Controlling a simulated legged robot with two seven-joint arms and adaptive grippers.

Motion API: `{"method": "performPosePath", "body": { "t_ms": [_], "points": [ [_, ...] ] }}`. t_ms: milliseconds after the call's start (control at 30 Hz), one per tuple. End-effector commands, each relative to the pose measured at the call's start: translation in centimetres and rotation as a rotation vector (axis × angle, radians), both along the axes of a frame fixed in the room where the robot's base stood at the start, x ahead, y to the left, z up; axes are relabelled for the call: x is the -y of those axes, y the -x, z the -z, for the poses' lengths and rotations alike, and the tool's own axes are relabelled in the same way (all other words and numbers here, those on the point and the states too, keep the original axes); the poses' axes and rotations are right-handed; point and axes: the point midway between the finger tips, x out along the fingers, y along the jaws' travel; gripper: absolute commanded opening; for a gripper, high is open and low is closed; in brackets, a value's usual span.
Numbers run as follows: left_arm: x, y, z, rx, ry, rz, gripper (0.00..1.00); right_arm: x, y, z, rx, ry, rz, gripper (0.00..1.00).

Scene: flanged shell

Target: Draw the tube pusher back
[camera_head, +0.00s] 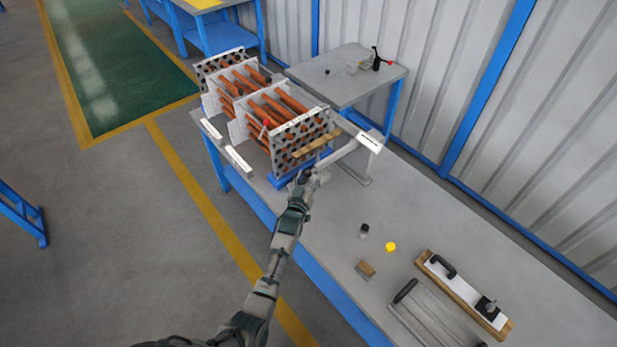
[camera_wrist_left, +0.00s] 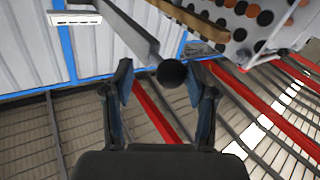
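The tube pusher (camera_head: 338,155) is a grey rod, held by a bracket with a white label (camera_head: 370,142) beside the tube bundle. In the left wrist view its shaft (camera_wrist_left: 128,32) ends in a round black knob (camera_wrist_left: 171,73). My left gripper (camera_head: 308,178) is at the pusher's near end. The tube bundle (camera_head: 270,105) has orange tubes in white perforated plates and stands on the bench. My right gripper is not in view.
The grey bench (camera_head: 430,215) carries a black-capped item (camera_head: 364,230), a yellow disc (camera_head: 390,247), a small brown block (camera_head: 366,269) and handled tools (camera_head: 465,293). A wooden bar (camera_head: 317,144) crosses the near perforated plate. A side table (camera_head: 340,75) stands behind. The middle of the bench is mostly clear.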

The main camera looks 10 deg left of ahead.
Motion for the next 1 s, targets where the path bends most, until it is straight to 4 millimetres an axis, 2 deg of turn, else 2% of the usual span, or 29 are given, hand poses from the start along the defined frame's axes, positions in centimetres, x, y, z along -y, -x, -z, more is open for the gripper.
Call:
{"method": "performPosePath", "body": {
  "t_ms": [100, 267, 333, 400, 533, 667, 900, 1000],
  "points": [
    [-0.2, -0.1, 0.0, 0.000, 0.000, 0.000, 0.57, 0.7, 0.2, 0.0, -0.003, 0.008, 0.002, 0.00],
    [-0.4, -0.1, 0.1, 0.000, 0.002, 0.000, 0.57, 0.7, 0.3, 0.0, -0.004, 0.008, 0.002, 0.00],
    [-0.4, -0.1, 0.1, 0.000, 0.002, 0.000, 0.57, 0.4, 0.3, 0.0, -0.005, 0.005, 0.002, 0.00],
    [-0.4, 0.0, 0.0, 0.000, 0.001, 0.000, 0.57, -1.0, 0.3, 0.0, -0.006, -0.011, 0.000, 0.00],
    [-0.2, 0.9, 0.1, -0.001, -0.001, -0.001, 0.57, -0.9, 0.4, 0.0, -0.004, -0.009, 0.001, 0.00],
    [-0.3, 3.3, 0.1, -0.001, -0.001, -0.001, 0.57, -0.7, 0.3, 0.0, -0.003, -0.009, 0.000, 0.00],
    [-0.8, 8.6, 0.2, -0.002, -0.001, -0.001, 0.57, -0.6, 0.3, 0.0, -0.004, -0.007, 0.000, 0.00],
    [-0.9, 10.2, 0.3, -0.002, -0.001, -0.001, 0.57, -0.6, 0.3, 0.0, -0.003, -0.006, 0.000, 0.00]
  ]
}}
